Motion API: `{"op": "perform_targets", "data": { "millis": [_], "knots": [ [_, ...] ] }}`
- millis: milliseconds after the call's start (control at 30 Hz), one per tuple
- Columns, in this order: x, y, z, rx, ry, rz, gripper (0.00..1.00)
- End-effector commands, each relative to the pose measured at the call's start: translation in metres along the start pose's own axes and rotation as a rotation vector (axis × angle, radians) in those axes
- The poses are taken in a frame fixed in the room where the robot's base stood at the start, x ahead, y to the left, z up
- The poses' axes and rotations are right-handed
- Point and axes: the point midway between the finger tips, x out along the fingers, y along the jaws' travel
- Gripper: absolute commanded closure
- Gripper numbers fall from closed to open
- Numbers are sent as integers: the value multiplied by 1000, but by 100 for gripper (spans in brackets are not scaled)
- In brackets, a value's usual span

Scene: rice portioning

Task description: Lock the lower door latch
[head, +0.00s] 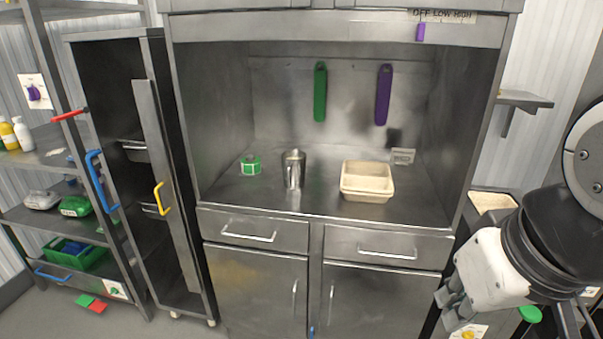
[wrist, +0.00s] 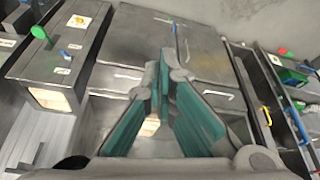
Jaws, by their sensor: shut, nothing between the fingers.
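The lower cabinet has two closed grey doors, left (head: 255,290) and right (head: 380,300), with vertical handles. A small blue piece, which looks like the latch, shows at the seam between them (head: 311,331), cut by the bottom edge. In the wrist view, where the cabinet appears upside down, the blue piece (wrist: 173,28) shows at the door seam beyond my fingertips; its position is too small to read. My gripper (wrist: 160,62) is shut and empty, its teal-padded fingers meeting at the tips. In the head view my gripper (head: 447,303) is at the lower right, apart from the doors.
Two closed drawers (head: 250,233) sit above the doors. The counter holds a beige tray (head: 367,181), a metal cup (head: 293,169) and a green roll (head: 250,165). A tall open cabinet (head: 150,190) and shelves (head: 50,215) stand left. Floor (head: 178,328) shows at lower left.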

Motion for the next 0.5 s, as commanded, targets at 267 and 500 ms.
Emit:
{"op": "perform_targets", "data": {
  "millis": [267,500],
  "knots": [
    [5,1,-3,-20,-13,3,100],
    [44,6,-28,-183,-117,35,100]
  ]
}}
